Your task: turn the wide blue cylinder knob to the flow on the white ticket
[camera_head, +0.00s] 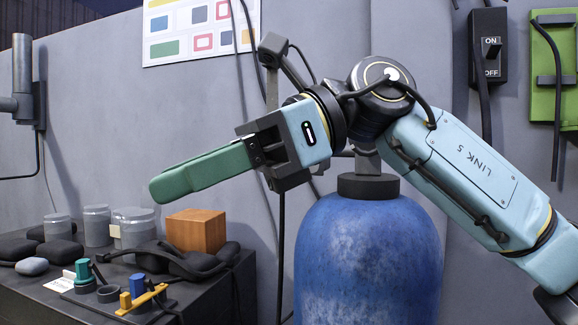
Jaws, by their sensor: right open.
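The wide blue cylinder (368,262) stands upright at lower centre, its lower end cut off by the picture edge. A dark collar (368,186) sits on its top, with a grey piece (368,161) above it. My right arm passes in front of what is higher up, so I cannot make out a knob or its setting. My right gripper (165,186) is open and empty, its green fingers seen side-on and pointing left, up and left of the cylinder and apart from it. I cannot make out a white ticket with a readable flow. My left gripper is not in view.
A dark bench (215,296) at lower left carries jars (97,226), a wooden block (196,230), cables and small coloured valve parts (139,288). A colour chart (200,30) and an ON/OFF switch (490,48) are on the grey wall. A hose hangs left of the cylinder.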

